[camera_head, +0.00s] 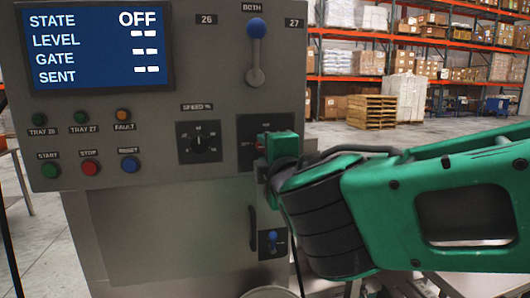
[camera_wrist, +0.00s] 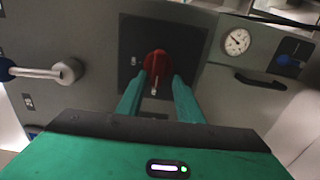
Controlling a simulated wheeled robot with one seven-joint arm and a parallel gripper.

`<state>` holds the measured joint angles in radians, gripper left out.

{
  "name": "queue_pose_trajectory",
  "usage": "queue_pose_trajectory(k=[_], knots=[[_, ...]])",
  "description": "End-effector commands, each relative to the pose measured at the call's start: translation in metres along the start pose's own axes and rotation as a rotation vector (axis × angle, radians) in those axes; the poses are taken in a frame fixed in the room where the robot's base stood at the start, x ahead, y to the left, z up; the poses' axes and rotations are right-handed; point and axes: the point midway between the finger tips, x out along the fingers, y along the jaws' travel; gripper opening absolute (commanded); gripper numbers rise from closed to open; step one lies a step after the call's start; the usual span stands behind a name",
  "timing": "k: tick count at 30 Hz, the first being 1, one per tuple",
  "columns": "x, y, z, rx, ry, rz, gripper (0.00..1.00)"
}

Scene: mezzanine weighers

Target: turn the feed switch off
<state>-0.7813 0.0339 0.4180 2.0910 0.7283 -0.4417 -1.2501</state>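The feed switch is a red rotary knob (camera_wrist: 156,64) on a square black plate (camera_wrist: 190,42) in the wrist view. A small white mark shows at the knob's lower end in that view. In the head view a bit of red knob (camera_head: 261,141) shows at the plate, mostly hidden by my gripper (camera_head: 272,152). In the wrist view my gripper's two green fingers (camera_wrist: 158,78) reach to either side of the knob, apart, with what looks like a narrow gap beside it. The blue display (camera_head: 95,45) reads STATE OFF, with dashes for LEVEL, GATE and SENT.
Above the switch is a blue-balled lever (camera_head: 256,50), pointing up. A speed dial (camera_head: 199,143) is left of it. Start (camera_head: 50,171), stop (camera_head: 90,168) and reset (camera_head: 129,165) buttons are at lower left. A handle (camera_head: 252,229) and small blue-knobbed control (camera_head: 272,237) are below.

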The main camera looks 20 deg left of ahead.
Motion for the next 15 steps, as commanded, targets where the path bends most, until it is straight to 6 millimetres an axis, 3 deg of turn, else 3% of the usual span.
queue_pose_trajectory(k=[8, 15], knots=[[-0.002, 0.003, 0.001, 0.002, -0.002, 0.006, 0.33], [-0.032, 0.004, 0.001, 0.001, 0.000, 0.008, 0.33]])
